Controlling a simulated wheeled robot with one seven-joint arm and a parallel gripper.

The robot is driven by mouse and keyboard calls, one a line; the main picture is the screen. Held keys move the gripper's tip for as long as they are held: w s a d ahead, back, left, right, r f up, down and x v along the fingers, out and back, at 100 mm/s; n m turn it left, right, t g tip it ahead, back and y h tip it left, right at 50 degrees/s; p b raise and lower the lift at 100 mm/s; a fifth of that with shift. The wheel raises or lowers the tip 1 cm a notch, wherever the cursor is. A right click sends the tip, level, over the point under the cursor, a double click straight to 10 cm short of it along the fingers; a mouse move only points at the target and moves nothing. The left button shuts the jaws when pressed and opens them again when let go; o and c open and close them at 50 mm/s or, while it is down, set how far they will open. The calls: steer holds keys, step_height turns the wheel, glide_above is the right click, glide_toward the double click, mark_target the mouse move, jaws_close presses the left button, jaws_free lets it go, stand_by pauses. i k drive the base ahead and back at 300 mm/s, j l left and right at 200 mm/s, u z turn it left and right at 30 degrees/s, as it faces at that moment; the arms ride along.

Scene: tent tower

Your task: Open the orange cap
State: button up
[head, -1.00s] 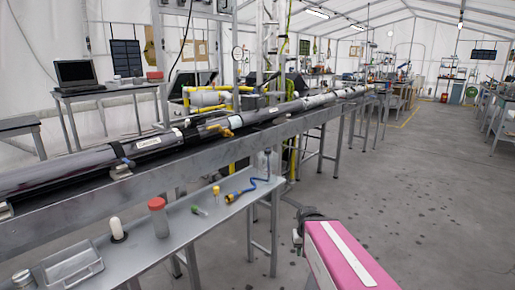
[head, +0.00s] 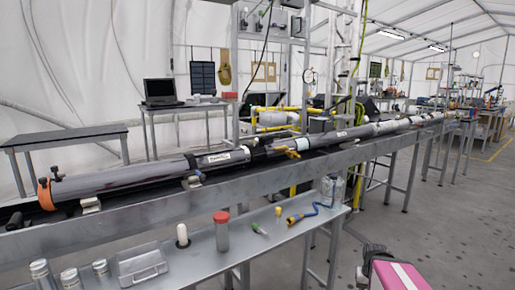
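An orange cap (head: 46,194) closes the left end of a long grey metal tube (head: 130,177), which lies along a steel trough. The cap looks like a ring or disc on the tube's end, with a small dark knob close by. My gripper (head: 374,254) appears as a dark, small shape at the end of my pink arm at the lower right, far from the cap. Its fingers are not clear enough to tell whether it is open or shut. I see nothing held in it.
The steel trough (head: 150,212) runs across the view. A lower shelf before it holds a red-capped jar (head: 222,232), a white-topped peg (head: 182,236), a clear tray (head: 140,265), metal canisters (head: 70,278) and a blue cable tool (head: 310,214). Grey floor is open at right.

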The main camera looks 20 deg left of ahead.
mark_target(44, 188)
steer(key=u, duration=2.3)
steer(key=k+u, duration=0.1)
steer(key=u, duration=0.25)
steer(key=k, duration=0.4)
steer(key=i, duration=0.5)
